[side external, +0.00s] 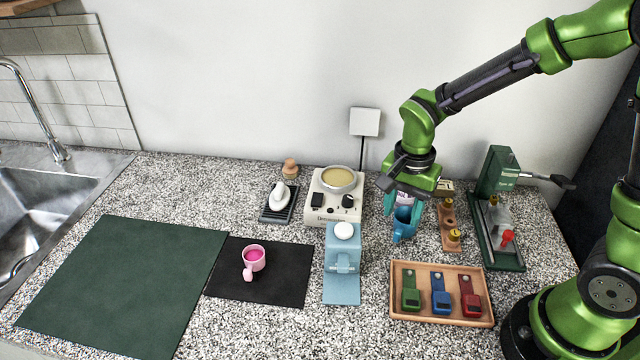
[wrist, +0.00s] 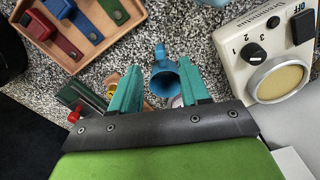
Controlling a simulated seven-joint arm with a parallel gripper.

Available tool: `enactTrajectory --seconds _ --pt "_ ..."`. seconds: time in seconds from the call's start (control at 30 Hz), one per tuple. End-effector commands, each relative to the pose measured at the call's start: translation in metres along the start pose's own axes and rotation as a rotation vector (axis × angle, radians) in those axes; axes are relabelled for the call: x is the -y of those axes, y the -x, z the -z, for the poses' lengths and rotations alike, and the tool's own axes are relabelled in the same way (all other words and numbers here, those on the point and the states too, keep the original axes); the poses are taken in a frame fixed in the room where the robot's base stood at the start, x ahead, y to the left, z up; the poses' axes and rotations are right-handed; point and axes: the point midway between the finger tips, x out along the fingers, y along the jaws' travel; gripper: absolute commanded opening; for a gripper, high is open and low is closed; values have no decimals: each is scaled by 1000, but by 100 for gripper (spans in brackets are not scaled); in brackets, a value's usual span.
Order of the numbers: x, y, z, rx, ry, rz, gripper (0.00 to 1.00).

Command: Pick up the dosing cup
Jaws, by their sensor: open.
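A blue cup-like piece with a round open mouth and a narrow handle or spout (wrist: 164,80) lies between the fingertips in the wrist view. It also shows below my gripper in the side view (side external: 403,229). My gripper (side external: 402,207) points down with its teal fingers apart, one on each side of this blue piece; I cannot tell whether they touch it. My gripper also shows in the wrist view (wrist: 158,66). A small pink cup with a handle and pink contents (side external: 255,258) stands on a black mat (side external: 285,285). I cannot tell for certain which is the dosing cup.
A cream hot-plate-like device (side external: 322,207) stands left of my gripper, and a light-blue stand (side external: 342,270) is in front of it. A tan tray with green, blue and red pieces (side external: 440,316) lies in front. A green press (side external: 495,215) stands right. A green mat (side external: 120,285) is clear.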

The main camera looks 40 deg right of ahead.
Motion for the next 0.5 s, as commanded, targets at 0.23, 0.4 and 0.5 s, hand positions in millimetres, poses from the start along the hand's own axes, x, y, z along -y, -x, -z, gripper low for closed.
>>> enactTrajectory --seconds 0.23,0.4,0.5 --pt "0 -22 0 0 0 0 46" --pt "-1 -45 0 2 1 -5 46" --pt "-1 -61 0 2 1 -5 46"
